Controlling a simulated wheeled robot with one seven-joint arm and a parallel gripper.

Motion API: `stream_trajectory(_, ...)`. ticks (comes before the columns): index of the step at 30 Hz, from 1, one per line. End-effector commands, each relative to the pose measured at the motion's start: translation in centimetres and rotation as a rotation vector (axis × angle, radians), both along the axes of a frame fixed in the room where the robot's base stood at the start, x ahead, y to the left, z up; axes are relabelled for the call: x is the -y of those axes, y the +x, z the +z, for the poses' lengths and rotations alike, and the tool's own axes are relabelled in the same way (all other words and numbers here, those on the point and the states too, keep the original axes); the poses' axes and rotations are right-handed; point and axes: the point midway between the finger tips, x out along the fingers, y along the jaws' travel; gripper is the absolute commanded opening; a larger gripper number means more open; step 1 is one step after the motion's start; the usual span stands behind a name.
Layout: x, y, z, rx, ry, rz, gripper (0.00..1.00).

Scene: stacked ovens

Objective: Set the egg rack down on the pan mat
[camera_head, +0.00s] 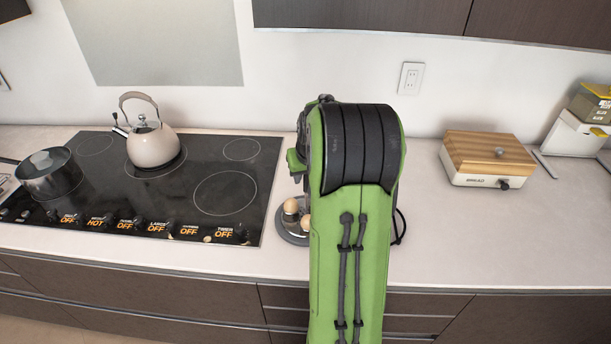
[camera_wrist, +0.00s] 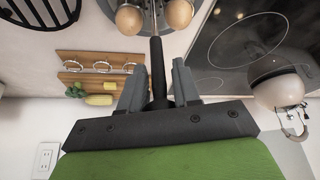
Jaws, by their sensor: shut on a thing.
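The egg rack is a round grey holder with an upright black handle (camera_wrist: 157,65) and pale brown eggs. Two eggs show at the top of the wrist view, and its base edge (camera_head: 285,232) shows left of my arm in the head view. My gripper (camera_wrist: 158,78) is shut on the handle, fingers on either side; my arm hides it in the head view. I cannot tell whether the base touches the counter. A black slatted mat (camera_wrist: 42,10), likely the pan mat, is partly seen at the upper left of the wrist view; in the head view my arm mostly hides it.
The black cooktop (camera_head: 225,190) lies just left of the rack, with a kettle (camera_head: 152,145) and a pot (camera_head: 50,175). A wooden rack with metal rings (camera_wrist: 90,60) stands near the wall. A bread box (camera_head: 488,160) is at the right. The counter's right front is clear.

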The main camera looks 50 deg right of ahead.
Motion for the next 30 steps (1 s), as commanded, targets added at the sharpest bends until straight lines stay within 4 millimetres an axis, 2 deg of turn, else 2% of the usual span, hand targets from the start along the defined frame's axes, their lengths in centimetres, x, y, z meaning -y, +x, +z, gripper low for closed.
stream_trajectory(6,0.0,0.0,-0.3,0.002,-0.001,0.000,0.00)
stream_trajectory(7,0.0,0.0,-0.3,0.000,0.000,0.000,0.36)
stream_trajectory(11,0.0,0.0,-0.2,0.000,0.000,0.000,0.56)
stream_trajectory(19,0.0,0.0,-0.1,0.000,0.000,0.000,0.57)
stream_trajectory(22,-0.1,-0.1,0.8,0.001,-0.002,0.000,0.57)
stream_trajectory(26,-0.7,-1.2,3.6,0.004,-0.005,-0.001,0.57)
stream_trajectory(30,-1.5,-2.6,7.2,0.005,-0.006,-0.001,0.57)
